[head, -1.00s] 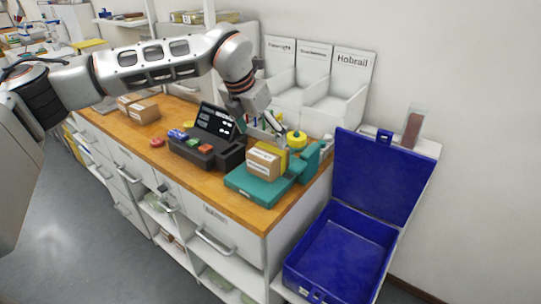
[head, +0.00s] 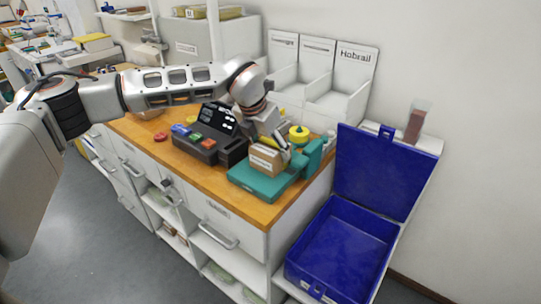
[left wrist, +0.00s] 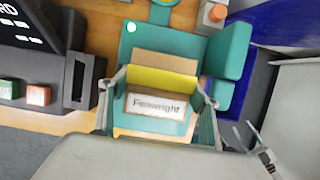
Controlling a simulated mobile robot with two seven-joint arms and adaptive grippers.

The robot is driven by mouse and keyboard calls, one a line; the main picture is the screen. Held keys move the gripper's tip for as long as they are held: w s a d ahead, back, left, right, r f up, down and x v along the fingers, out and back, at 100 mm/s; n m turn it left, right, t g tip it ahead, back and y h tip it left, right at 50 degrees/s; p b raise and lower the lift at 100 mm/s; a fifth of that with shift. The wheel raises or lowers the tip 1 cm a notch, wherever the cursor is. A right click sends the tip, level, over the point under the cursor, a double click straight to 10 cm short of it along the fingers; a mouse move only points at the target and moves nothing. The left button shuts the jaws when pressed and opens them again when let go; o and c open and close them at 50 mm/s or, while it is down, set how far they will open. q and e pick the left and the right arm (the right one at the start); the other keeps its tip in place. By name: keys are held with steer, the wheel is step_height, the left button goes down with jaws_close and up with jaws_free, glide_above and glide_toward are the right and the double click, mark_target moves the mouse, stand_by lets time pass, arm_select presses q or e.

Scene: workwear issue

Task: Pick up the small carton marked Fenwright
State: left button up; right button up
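The small tan carton marked Fenwright (head: 264,160) stands on the teal stand (head: 254,184) near the counter's front right corner. In the left wrist view, the carton (left wrist: 158,84) shows a yellow band and a white label reading Fenwright. My left gripper (left wrist: 160,90) is open, with one finger on each side of the carton. Teal shows between the fingers and the lower part of the carton. In the head view, the left gripper (head: 278,143) is just above and behind the carton, and its fingertips are partly hidden. My right gripper is not in view.
A dark device with coloured blocks (head: 195,148) stands left of the stand. An open blue case (head: 340,245) is at the right, below counter height. White bins (head: 315,80), one marked Hobrail, stand behind. A yellow round item (head: 299,133) is close behind the carton.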

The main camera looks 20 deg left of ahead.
arm_select(q)
steer(key=shift+c, duration=1.3)
